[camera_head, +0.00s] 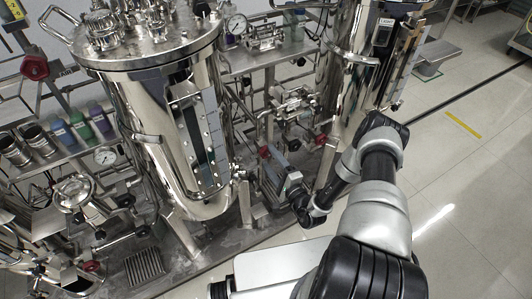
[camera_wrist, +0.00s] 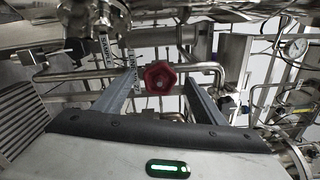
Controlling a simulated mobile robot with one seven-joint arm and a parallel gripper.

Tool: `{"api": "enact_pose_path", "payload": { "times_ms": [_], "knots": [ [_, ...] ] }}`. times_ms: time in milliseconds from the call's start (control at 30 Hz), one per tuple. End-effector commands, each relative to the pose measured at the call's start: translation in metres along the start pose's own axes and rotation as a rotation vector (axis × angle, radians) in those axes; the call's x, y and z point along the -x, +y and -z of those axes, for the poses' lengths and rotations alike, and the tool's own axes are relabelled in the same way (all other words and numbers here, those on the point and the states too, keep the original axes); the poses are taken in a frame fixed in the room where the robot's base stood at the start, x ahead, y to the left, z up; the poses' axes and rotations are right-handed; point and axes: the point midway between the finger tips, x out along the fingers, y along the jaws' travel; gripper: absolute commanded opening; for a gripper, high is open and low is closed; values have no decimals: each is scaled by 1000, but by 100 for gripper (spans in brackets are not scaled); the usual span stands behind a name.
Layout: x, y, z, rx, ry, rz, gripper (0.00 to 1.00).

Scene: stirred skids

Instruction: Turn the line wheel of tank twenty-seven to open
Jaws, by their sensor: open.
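In the wrist view a red lobed wheel (camera_wrist: 160,77) sits on a horizontal steel pipe, framed between the fingers of my gripper (camera_wrist: 160,88). The fingers are open, one on each side of the wheel, with gaps between; I cannot tell whether the fingertips reach its depth. In the head view my gripper (camera_head: 272,168) is low beside the large steel tank (camera_head: 150,125), and a small red part (camera_head: 265,152) shows by its fingertips.
A second steel tank (camera_head: 352,75) stands to the right. More red handwheels (camera_head: 35,67) and gauges (camera_head: 236,24) crowd the skid at left and behind. In the wrist view pipes surround the wheel and a gauge (camera_wrist: 296,47) is at right. Tiled floor (camera_head: 450,190) is clear at right.

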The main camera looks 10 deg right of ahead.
Motion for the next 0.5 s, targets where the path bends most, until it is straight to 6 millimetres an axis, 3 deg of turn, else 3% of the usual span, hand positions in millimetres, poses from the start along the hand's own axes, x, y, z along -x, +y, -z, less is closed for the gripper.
{"api": "enact_pose_path", "payload": {
  "times_ms": [300, 500],
  "knots": [
    [80, 0, 0, -3, 4, -2, 65],
    [114, 0, 1, -1, 3, 0, 65]
  ]
}}
